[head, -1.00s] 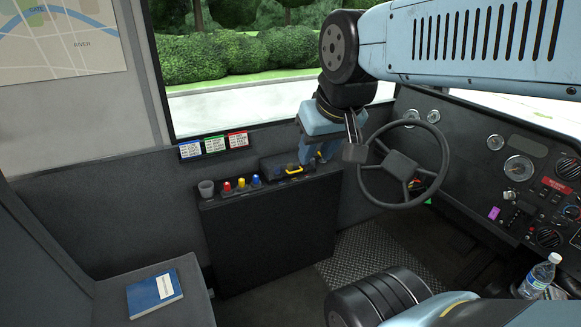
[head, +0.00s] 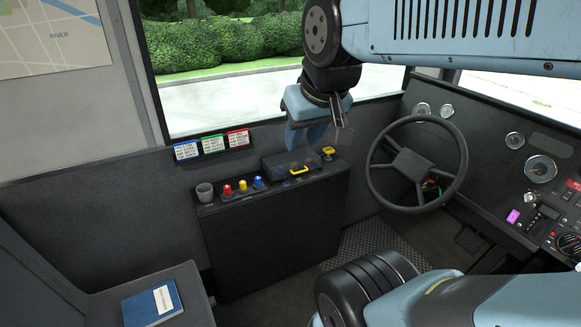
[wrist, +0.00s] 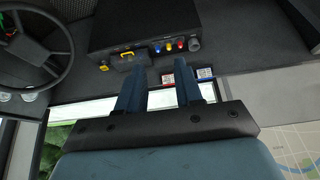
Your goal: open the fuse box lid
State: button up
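The fuse box (head: 273,166) is a dark, low box on top of the black console, with a yellow handle (head: 300,170) at its front. Its lid looks shut. In the wrist view the fuse box (wrist: 132,65) with its yellow handle (wrist: 127,54) lies ahead of and a little left of my fingers. My gripper (head: 306,138) hangs above and behind the box, near its right half, apart from the handle. In the wrist view its two blue fingers (wrist: 161,84) stand apart with nothing between them.
A yellow knob (head: 328,153) stands right of the box. Red, yellow and blue buttons (head: 243,186) and a grey cup (head: 205,192) stand left. Label cards (head: 212,145) are on the wall behind. The steering wheel (head: 416,166) is to the right.

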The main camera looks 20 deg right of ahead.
jog(key=shift+w, duration=0.1)
jog(key=w+d+f+m+t+h, duration=0.15)
jog(key=w+d+f, duration=0.3)
jog(key=w, duration=0.45)
jog(key=w+d+f+m, duration=0.2)
jog(key=w+d+f, duration=0.3)
jog(key=w, duration=0.4)
jog(key=w+d+f+m+t+h, duration=0.1)
jog(key=w+d+f+m, duration=0.1)
jog(key=w+d+f, duration=0.35)
jog(key=w+d+f+m+t+y, duration=0.1)
jog(key=w+d+f+m, duration=0.1)
jog(key=w+f, duration=0.35)
jog(key=w+d+f+m+t+y, duration=0.1)
jog(key=w+d+f+m+y, duration=0.15)
jog(key=f, duration=0.65)
jog(key=m+t, duration=0.6)
jog(key=m, duration=0.2)
send_near(293, 164)
jog(key=shift+g, duration=0.25)
jog(key=w+f, duration=0.1)
jog(key=w, duration=0.1)
jog(key=w+d+f, duration=0.1)
jog(key=w+f, duration=0.1)
jog(key=shift+w+d+f, duration=0.2)
jog(key=shift+f, duration=0.05)
